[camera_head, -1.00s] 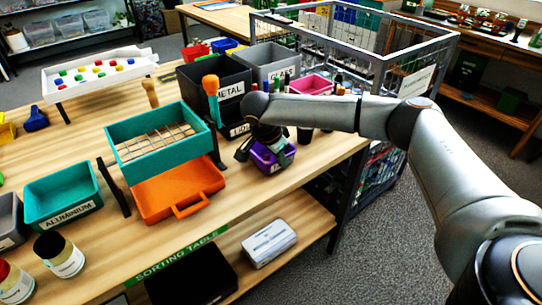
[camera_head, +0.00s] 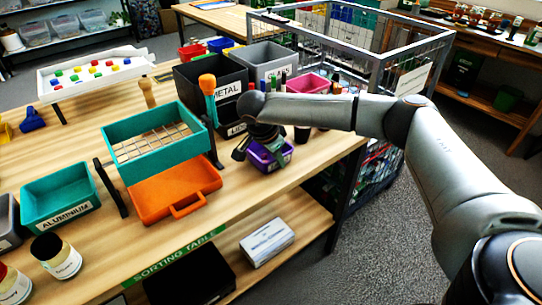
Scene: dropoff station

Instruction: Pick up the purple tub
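The purple tub (camera_head: 258,158) sits near the front right edge of the sorting table, with a pale label on its front. My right gripper (camera_head: 268,150) reaches down over it from the right, with dark fingers at the tub. The fingers and wrist hide part of the tub's rim and inside. I cannot tell whether the fingers are closed on it. The tub appears to rest on the table top. My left gripper is not in view.
An orange case (camera_head: 172,190) and a teal sieve box (camera_head: 152,138) stand left of the tub. A black METAL bin (camera_head: 205,75) and a grey bin (camera_head: 262,62) are behind, with a pink tub (camera_head: 306,84). A wire cage (camera_head: 385,75) stands beyond the table's right end.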

